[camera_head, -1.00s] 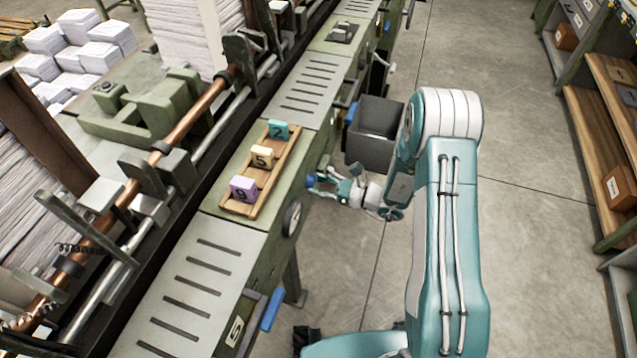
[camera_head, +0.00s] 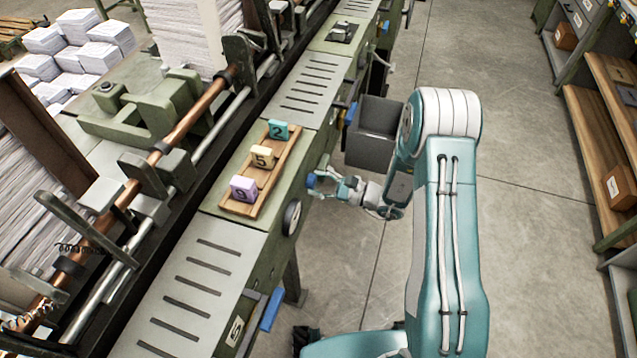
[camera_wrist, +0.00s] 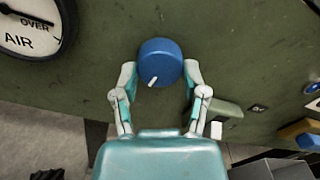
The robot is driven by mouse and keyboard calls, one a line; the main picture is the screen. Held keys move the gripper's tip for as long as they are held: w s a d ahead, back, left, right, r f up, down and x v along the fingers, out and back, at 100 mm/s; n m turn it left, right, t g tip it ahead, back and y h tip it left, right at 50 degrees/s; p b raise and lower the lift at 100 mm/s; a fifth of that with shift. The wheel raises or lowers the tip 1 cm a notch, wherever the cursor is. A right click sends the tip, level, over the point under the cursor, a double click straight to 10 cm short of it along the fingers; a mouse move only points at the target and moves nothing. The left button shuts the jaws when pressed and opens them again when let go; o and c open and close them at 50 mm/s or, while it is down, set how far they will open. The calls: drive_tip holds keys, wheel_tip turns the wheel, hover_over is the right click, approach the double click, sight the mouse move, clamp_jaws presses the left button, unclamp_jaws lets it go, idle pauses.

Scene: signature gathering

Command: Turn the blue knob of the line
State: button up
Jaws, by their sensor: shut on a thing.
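The blue knob (camera_wrist: 160,60) is round with a white pointer line and sits on the green side panel of the line (camera_wrist: 100,90). In the wrist view its pointer aims down and slightly left. My gripper (camera_wrist: 160,78) has one finger on each side of the knob and is shut on it. In the head view the knob (camera_head: 311,180) is a small blue spot at the tips of my gripper (camera_head: 318,182), on the panel's right side. The pointer cannot be made out there.
A round gauge (camera_wrist: 32,24) marked "OVER" and "AIR" is beside the knob. A rack with numbered blocks (camera_head: 262,158) lies on top of the line. A grey bin (camera_head: 373,135) stands just beyond my gripper.

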drive_tip(key=shift+w+r+n, duration=0.1)
drive_tip(key=shift+w+n, duration=0.05)
drive_tip(key=shift+n, duration=0.45)
drive_tip(key=o, duration=1.2)
drive_tip(key=shift+c, duration=0.2)
drive_tip(key=shift+a, duration=0.15)
drive_tip(key=v, duration=1.2)
idle(0.7)
